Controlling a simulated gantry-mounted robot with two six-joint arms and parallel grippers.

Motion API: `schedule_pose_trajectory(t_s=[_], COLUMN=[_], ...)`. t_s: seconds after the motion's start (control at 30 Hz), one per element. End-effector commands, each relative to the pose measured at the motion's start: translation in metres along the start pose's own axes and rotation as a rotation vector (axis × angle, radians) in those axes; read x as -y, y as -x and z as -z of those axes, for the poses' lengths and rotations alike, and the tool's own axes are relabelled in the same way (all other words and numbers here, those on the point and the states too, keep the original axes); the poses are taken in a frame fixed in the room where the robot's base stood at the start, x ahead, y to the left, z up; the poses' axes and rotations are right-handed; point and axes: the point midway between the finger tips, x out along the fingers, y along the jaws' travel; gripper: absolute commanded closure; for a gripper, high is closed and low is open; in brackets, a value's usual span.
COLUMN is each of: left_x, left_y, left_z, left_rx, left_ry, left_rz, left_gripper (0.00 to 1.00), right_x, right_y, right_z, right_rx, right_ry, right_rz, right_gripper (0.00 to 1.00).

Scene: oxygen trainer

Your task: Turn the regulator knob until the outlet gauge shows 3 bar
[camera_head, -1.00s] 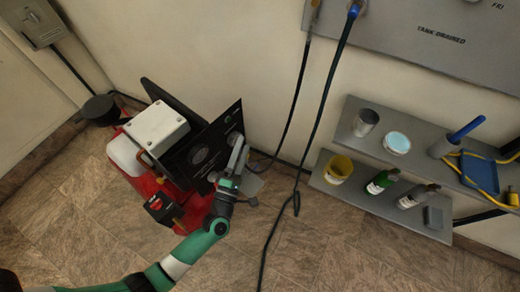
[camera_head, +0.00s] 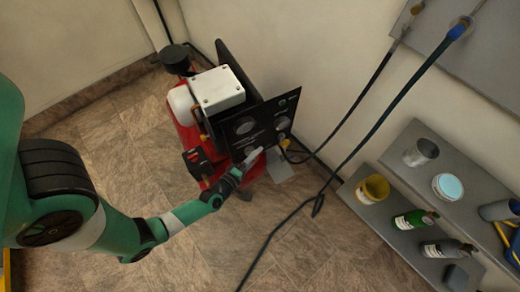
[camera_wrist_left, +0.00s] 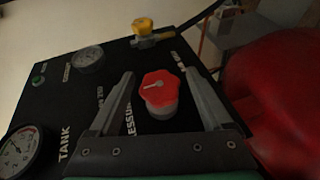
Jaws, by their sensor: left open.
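The red regulator knob (camera_wrist_left: 160,88) with a pale pointer mark sits on the black panel (camera_wrist_left: 110,92) in the left wrist view. My left gripper (camera_wrist_left: 158,75) is open, with one finger on each side of the knob. I cannot tell whether either finger touches it. In the head view the gripper (camera_head: 245,165) is at the lower part of the panel (camera_head: 262,112), and the knob is hidden. A round gauge (camera_wrist_left: 88,60) is near the panel's far edge. A gauge beside the word TANK (camera_wrist_left: 20,150) is at lower left. Their readings are too small to tell.
A yellow-topped fitting (camera_wrist_left: 143,28) with a hose is on the panel beyond the knob. A white box (camera_head: 217,90) sits on the red machine (camera_head: 187,112). Hoses (camera_head: 330,180) hang to the right. A shelf (camera_head: 390,205) holds a yellow pot and bottles.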

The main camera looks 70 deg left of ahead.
Motion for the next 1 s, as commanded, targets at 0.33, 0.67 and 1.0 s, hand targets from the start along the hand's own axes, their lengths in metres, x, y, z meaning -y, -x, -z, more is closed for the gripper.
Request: schedule_pose_trajectory(t_s=[0.33, 0.67, 1.0], left_x=[0.0, -0.001, -0.001], left_y=[-0.032, -0.032, -0.032], left_z=[0.0, 0.0, 0.0], left_rx=[0.0, 0.001, 0.001], left_ry=[0.0, 0.0, 0.0], left_rz=[0.0, 0.001, 0.0], left_gripper=[0.17, 0.46, 1.0], right_x=[0.0, 0.0, 0.0], right_y=[0.009, 0.008, 0.008], right_z=[-0.008, -0.007, -0.007], right_rx=[0.0, -0.001, 0.0], right_ry=[0.0, 0.0, 0.0], right_rz=[0.0, 0.0, 0.0], right_gripper=[0.5, 0.5, 0.5])
